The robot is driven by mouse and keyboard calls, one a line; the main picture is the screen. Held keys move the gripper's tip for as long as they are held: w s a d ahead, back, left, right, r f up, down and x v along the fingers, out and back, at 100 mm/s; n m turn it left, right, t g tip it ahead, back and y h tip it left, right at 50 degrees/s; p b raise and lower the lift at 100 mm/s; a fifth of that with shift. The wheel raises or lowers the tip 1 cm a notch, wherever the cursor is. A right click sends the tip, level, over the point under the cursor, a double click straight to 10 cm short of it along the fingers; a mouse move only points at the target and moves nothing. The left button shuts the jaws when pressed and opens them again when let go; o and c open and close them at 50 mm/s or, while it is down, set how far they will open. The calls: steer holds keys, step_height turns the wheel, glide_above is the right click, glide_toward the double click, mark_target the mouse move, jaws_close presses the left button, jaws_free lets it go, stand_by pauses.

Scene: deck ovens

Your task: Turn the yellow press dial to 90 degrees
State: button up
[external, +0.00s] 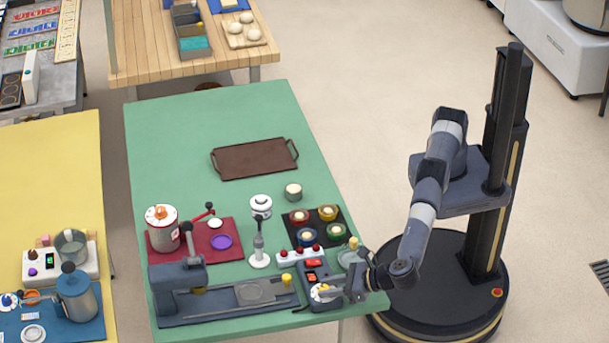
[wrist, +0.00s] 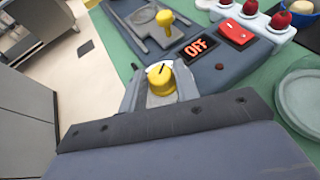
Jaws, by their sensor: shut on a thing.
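The yellow press dial (wrist: 161,80) sits on a pale round scale on the dark control box in the wrist view. A short dark pointer mark shows on its top, pointing up and slightly right. My gripper (external: 331,293) is low at the table's near right corner, shut on the dial; its fingertips are hard to make out. The display (wrist: 197,47) on the box reads OFF in orange letters. A red rocker switch (wrist: 236,33) is beside the display.
The press (external: 180,283) with its long bed lies left of the box, with a yellow-knobbed lever (wrist: 164,20) near the dial. The green table (external: 190,130) is clear around the brown tray (external: 254,158).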

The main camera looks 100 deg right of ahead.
stand_by(0.3)
steer(key=o, duration=0.9)
steer(key=shift+o, duration=0.2)
steer(key=b+v, duration=0.1)
steer(key=v, duration=0.9)
steer(key=shift+s+a, duration=0.2)
steer(key=shift+s, duration=0.1)
steer(key=shift+r, duration=0.15)
